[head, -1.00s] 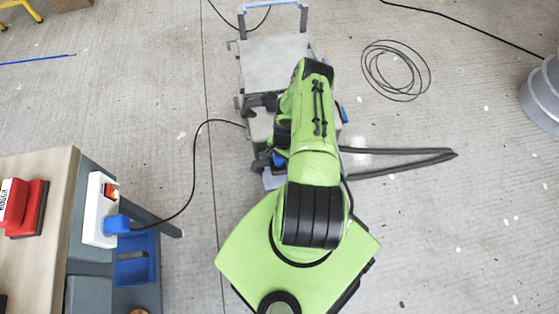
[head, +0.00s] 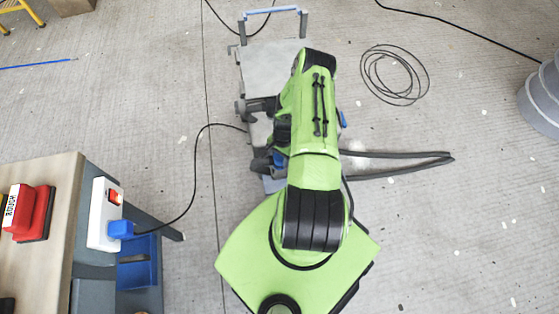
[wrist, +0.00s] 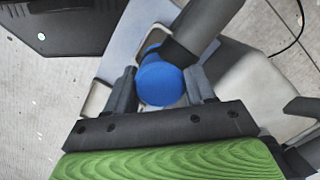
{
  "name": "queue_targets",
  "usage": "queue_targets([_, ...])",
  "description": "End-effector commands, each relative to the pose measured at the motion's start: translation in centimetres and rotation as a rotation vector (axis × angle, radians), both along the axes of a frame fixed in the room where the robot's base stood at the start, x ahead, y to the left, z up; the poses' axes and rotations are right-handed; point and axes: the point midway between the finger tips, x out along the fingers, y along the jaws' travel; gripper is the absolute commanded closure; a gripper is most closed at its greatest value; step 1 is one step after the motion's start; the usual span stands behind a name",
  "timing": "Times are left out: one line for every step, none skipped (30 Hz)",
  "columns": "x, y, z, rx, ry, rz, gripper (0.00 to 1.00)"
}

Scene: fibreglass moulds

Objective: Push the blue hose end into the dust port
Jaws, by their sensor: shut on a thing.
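In the wrist view a rounded blue hose end (wrist: 160,82) sits between the two dark fingers of my gripper (wrist: 162,92), which is shut on it. A dark grey tube (wrist: 207,25) runs from behind the blue piece toward the upper right; I cannot tell whether it is the hose or the port. A bit of blue also shows beside my arm in the head view, low on the grey machine (head: 275,68). My arm covers most of that area. I cannot make out the dust port opening clearly.
A workbench (head: 66,185) stands at the left with a red block (head: 29,212) and a white socket box (head: 105,214) with a blue plug. Its black cable crosses the floor to the machine. Dark hose (head: 400,163) and a cable coil (head: 395,75) lie at the right.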

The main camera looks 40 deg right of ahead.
Motion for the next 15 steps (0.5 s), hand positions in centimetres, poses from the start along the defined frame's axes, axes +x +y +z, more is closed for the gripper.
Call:
queue_targets([0.0,-0.1,1.7,-0.002,-0.001,0.001,0.73])
queue_targets([0.0,-0.1,2.3,-0.002,-0.001,0.001,0.73])
queue_targets([0.0,-0.1,3.0,-0.002,0.000,0.001,0.73])
queue_targets([0.0,0.0,3.5,-0.001,0.001,0.001,0.73])
queue_targets([0.0,0.0,3.8,-0.001,0.001,0.001,0.73])
queue_targets([0.0,0.0,4.2,0.000,0.001,0.001,0.73])
queue_targets([0.0,0.0,4.4,0.000,0.001,0.001,0.73])
queue_targets([0.0,0.0,4.6,0.000,0.001,0.000,0.73])
queue_targets([0.0,0.0,4.7,0.001,0.001,0.000,0.73])
queue_targets([0.0,0.0,4.7,0.001,0.001,0.000,0.73])
queue_targets([0.0,0.0,4.7,0.001,0.001,0.000,0.73])
queue_targets([0.0,0.0,4.7,0.001,0.001,0.000,0.73])
queue_targets([0.0,0.0,4.6,0.001,0.001,0.000,0.73])
queue_targets([0.0,0.0,4.6,0.001,0.001,0.000,0.73])
queue_targets([0.0,0.0,4.6,0.001,0.001,0.000,0.73])
